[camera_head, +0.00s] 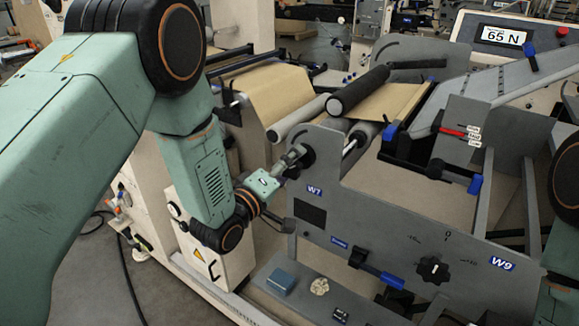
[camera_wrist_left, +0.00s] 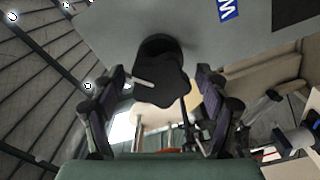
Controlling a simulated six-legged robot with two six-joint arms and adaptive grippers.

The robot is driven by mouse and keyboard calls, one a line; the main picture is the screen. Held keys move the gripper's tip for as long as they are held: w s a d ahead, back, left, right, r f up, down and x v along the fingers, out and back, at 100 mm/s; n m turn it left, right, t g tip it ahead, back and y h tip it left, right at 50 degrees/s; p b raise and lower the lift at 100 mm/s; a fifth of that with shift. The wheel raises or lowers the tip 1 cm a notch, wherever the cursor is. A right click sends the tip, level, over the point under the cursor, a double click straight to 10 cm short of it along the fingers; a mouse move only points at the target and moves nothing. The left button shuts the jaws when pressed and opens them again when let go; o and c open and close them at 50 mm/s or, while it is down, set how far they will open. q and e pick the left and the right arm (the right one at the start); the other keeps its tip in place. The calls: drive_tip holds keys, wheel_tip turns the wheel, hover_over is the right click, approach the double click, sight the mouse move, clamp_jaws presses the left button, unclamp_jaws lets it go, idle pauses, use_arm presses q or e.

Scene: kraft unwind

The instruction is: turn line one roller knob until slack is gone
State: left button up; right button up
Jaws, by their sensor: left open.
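A black lobed knob (camera_wrist_left: 160,82) sits on the grey side plate beside the blue W7 label, in the left wrist view. In the head view the knob (camera_head: 306,154) is partly covered by my left gripper (camera_head: 292,158). In the left wrist view my left gripper (camera_wrist_left: 160,88) is open, with one finger on each side of the knob and gaps between fingers and knob. A kraft paper web (camera_head: 275,92) runs over the rollers, including a black roller (camera_head: 358,90). The display (camera_head: 503,36) reads 65 N. My right gripper is out of view.
A second black knob (camera_head: 433,270) with a printed dial is on the plate near the W9 label (camera_head: 502,264). A blue block (camera_head: 281,281) and a crumpled pale piece (camera_head: 320,286) lie on the lower ledge. A red pointer (camera_head: 453,132) stands by a small scale.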

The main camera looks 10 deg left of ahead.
use_arm(q)
drive_tip(key=shift+d, duration=0.1)
drive_tip(key=p+v, duration=0.1)
drive_tip(key=v, duration=0.6)
drive_tip(key=shift+p, duration=0.35)
idle(0.4)
drive_tip(key=b+x, duration=0.2)
drive_tip(key=x, duration=0.5)
drive_tip(key=shift+d+f, duration=0.1)
drive_tip(key=shift+n, duration=0.7)
drive_tip(key=shift+s+a+n, duration=0.1)
drive_tip(key=shift+a+n, duration=0.1)
drive_tip(key=shift+n, duration=0.5)
